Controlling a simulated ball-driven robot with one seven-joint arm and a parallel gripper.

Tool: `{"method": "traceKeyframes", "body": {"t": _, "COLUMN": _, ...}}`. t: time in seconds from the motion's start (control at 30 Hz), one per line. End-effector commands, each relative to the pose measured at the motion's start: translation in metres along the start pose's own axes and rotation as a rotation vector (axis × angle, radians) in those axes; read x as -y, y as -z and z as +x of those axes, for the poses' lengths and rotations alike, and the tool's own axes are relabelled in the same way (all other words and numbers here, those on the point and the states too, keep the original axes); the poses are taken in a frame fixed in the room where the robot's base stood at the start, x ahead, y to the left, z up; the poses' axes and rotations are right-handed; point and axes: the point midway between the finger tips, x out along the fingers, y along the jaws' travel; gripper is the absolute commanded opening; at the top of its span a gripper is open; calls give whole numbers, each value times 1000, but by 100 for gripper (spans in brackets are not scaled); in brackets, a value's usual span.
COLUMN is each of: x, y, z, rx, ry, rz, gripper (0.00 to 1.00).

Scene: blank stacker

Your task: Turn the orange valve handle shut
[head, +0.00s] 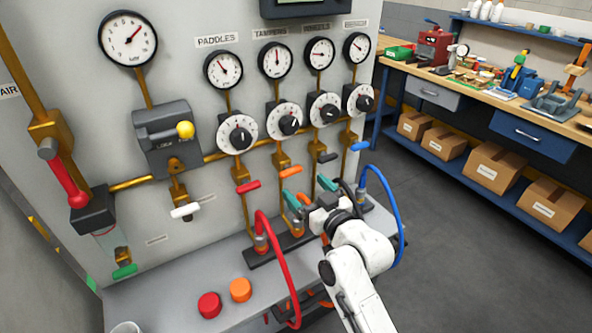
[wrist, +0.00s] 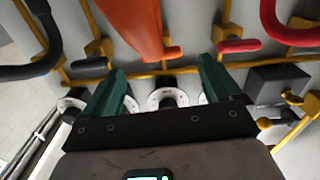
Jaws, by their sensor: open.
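The orange valve handle (head: 290,171) lies roughly crosswise on its brass pipe, between a red handle to its left and a dark handle to its right. In the wrist view the orange handle (wrist: 173,52) shows beyond and between the fingertips, beside a large orange hose. My gripper (head: 305,188) has its teal fingers apart and empty, just below and to the right of the orange handle in the head view. The gripper also fills the lower wrist view (wrist: 168,72). The fingers appear apart from the handle, though the exact gap in depth is unclear.
A red handle (head: 248,187), a dark handle (head: 327,157) and a blue handle (head: 360,146) are close by. The red hose (head: 278,245), the blue hose (head: 399,215) and the orange hose (wrist: 135,25) crowd the space. Dials sit above.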

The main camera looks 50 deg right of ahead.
Motion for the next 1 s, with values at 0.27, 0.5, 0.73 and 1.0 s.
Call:
{"method": "traceKeyframes", "body": {"t": 0.27, "x": -1, "y": 3, "z": 52, "rx": -1, "ry": -1, "rz": 0, "gripper": 92}}
{"method": "traceKeyframes", "body": {"t": 0.5, "x": -1, "y": 1, "z": 74, "rx": 0, "ry": -1, "rz": 3, "gripper": 92}}
{"method": "traceKeyframes", "body": {"t": 0.73, "x": -1, "y": 0, "z": 78, "rx": 0, "ry": -1, "rz": 3, "gripper": 92}}
{"method": "traceKeyframes", "body": {"t": 1.0, "x": -1, "y": 0, "z": 78, "rx": 0, "ry": -1, "rz": 3, "gripper": 77}}
